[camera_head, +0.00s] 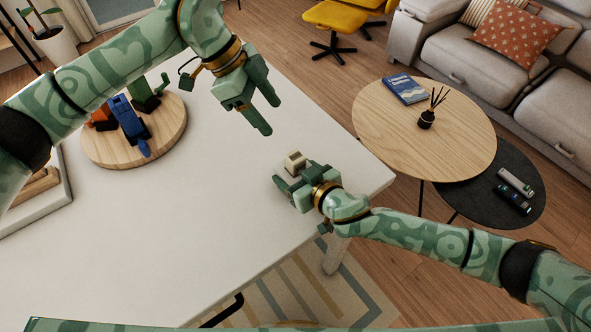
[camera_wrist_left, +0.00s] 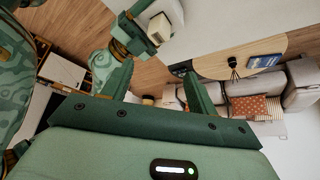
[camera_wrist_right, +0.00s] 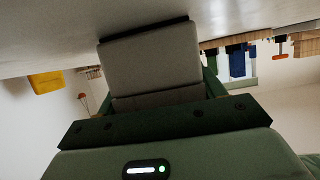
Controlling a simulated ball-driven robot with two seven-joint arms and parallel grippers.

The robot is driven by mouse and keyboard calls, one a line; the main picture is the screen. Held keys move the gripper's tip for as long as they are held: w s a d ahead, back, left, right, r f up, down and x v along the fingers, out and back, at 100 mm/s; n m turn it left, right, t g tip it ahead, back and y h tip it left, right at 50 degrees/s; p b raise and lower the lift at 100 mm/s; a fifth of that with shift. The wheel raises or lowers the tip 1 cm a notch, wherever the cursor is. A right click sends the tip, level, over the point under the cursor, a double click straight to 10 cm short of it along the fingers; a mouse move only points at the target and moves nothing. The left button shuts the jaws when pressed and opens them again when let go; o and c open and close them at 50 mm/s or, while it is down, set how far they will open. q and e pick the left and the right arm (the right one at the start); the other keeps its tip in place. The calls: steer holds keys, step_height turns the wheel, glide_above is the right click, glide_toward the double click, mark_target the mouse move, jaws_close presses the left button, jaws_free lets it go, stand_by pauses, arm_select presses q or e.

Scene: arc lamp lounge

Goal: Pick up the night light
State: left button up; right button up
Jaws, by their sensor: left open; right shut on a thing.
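The night light (camera_head: 295,161) is a small pale cream block near the right end of the white table in the head view. My right gripper (camera_head: 287,176) is shut on it, and in the right wrist view the night light (camera_wrist_right: 150,62) fills the space between the fingers as a grey-looking block. It also shows in the left wrist view (camera_wrist_left: 159,29). I cannot tell whether it touches the tabletop. My left gripper (camera_head: 264,115) is open and empty above the table, up and left of the night light. Its two fingers show apart in the left wrist view (camera_wrist_left: 157,88).
The white table (camera_head: 190,215) is mostly bare in the middle. A round wooden board (camera_head: 100,150) with blue, green and orange objects stands at its left. Beyond the right edge are a round wooden table (camera_head: 450,150), a dark lower table (camera_head: 480,205) and a grey sofa (camera_head: 470,65).

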arm_select(q)
step_height(320, 180, up, 3)
steer(key=m+y, duration=0.2)
glide_above(296, 156)
step_height(296, 156, down, 3)
steer(key=s+d+m+t+y, duration=0.2)
steer(key=d+m+y, duration=0.1)
steer(key=m+y, duration=0.15)
steer(key=f, duration=0.2)
steer(key=a+f+m, duration=0.1)
steer(key=f, duration=0.2)
steer(key=a+f+m, duration=0.1)
steer(key=f, duration=0.2)
steer(key=shift+w+a, duration=0.2)
steer(key=shift+w, duration=0.15)
steer(key=f, duration=0.1)
steer(key=w+f, duration=0.1)
steer(key=f, duration=0.3)
steer(key=shift+w+a+f, duration=0.15)
steer(key=shift+a+f, duration=0.05)
steer(key=shift+a, duration=0.15)
steer(key=c, duration=1.1)
